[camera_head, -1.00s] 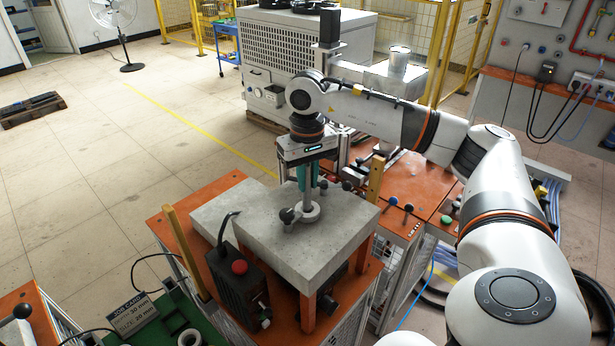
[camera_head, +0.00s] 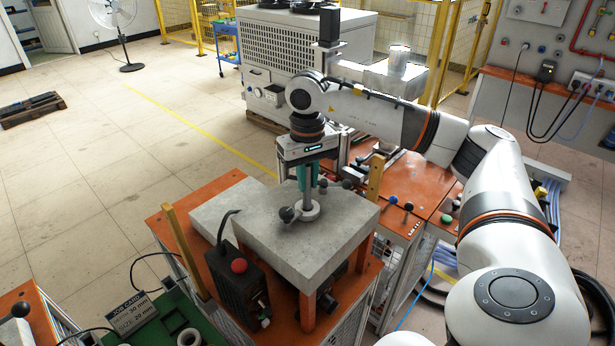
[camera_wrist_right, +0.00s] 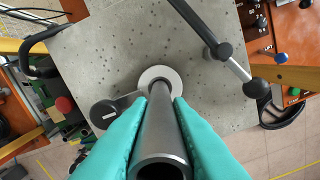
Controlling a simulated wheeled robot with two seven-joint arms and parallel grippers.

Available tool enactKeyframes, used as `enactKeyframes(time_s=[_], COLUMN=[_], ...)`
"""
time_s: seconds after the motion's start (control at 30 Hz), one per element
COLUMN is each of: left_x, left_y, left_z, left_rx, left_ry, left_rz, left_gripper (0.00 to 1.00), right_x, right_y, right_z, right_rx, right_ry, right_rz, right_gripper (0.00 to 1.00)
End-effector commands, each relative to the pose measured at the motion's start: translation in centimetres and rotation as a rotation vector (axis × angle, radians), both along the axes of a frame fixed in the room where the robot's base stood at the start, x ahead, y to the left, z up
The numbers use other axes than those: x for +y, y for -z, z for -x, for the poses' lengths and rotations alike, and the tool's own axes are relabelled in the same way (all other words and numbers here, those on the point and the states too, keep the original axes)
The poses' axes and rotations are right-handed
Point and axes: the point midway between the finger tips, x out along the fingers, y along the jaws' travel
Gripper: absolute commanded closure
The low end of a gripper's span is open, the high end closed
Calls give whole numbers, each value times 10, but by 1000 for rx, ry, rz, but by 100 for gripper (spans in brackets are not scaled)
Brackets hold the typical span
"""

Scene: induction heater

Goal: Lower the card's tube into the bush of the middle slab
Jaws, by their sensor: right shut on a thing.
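My right gripper (camera_head: 307,172) has its teal fingers shut on a grey metal tube (camera_head: 308,196), held upright. In the right wrist view the fingers (camera_wrist_right: 160,110) grip the tube (camera_wrist_right: 160,130) from both sides. Its lower end meets the pale round bush (camera_head: 311,212) on the raised grey slab (camera_head: 335,235). In the wrist view the bush (camera_wrist_right: 174,75) rings the tube's far end; I cannot tell how deep the end sits. The job card (camera_head: 135,312) lies at lower left, its print partly readable. My left gripper is out of view.
A black-knobbed lever (camera_head: 287,214) sits beside the bush. A black box with a red button (camera_head: 238,267) stands in front of the slab. Wooden posts (camera_head: 183,250) (camera_head: 375,178) rise left and right. A grey ring (camera_head: 189,338) lies on the green mat.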

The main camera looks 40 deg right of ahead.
Motion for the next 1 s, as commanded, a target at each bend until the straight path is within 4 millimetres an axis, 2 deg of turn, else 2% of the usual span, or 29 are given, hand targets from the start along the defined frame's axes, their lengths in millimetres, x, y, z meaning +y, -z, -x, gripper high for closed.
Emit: enactKeyframes(time_s=[1.0], left_x=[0], left_y=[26], left_z=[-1], left_rx=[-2], left_ry=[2], left_rz=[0], left_gripper=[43], right_x=[0], right_y=[30], right_z=[0], right_rx=[-2], right_ry=[0], right_rz=[0], right_gripper=[100])
